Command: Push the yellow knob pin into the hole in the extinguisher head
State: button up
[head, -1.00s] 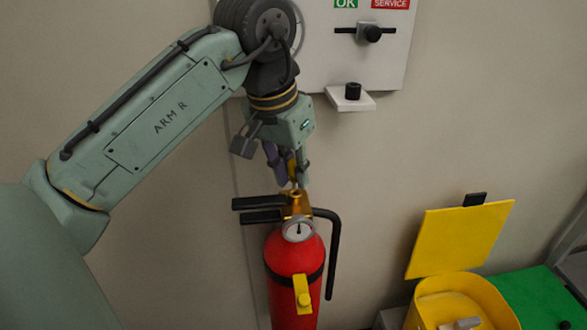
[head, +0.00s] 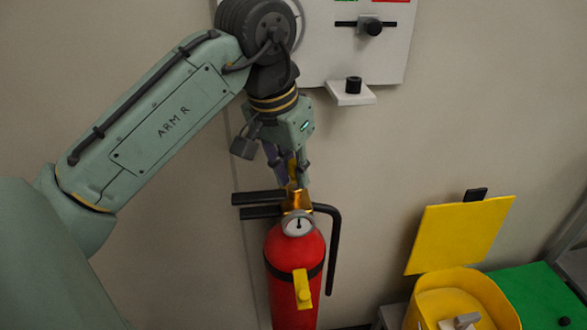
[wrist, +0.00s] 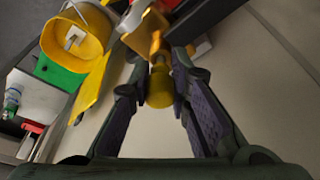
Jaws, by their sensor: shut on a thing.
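The red fire extinguisher (head: 293,262) stands upright below my gripper, with a round gauge and black levers at its top. Its brass-coloured head (head: 298,203) is directly under my fingertips, and part of it shows in the wrist view (wrist: 140,38). My gripper (head: 287,177) points down and is shut on the yellow knob pin (wrist: 160,88), whose round knob sits between the two fingers. The pin's shaft points toward the head. The hole is hidden, so I cannot tell how deep the pin sits.
A yellow bin (head: 440,300) with a raised lid (head: 460,238) stands at the lower right, beside a green surface (head: 540,295). A white wall panel (head: 350,50) with a small bracket (head: 351,92) is behind the arm. A black hose (head: 334,250) runs down the extinguisher's right side.

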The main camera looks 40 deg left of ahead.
jog(key=shift+f, duration=0.75)
dwell(1.0)
jog(key=o, duration=0.9)
jog(key=v, duration=1.2)
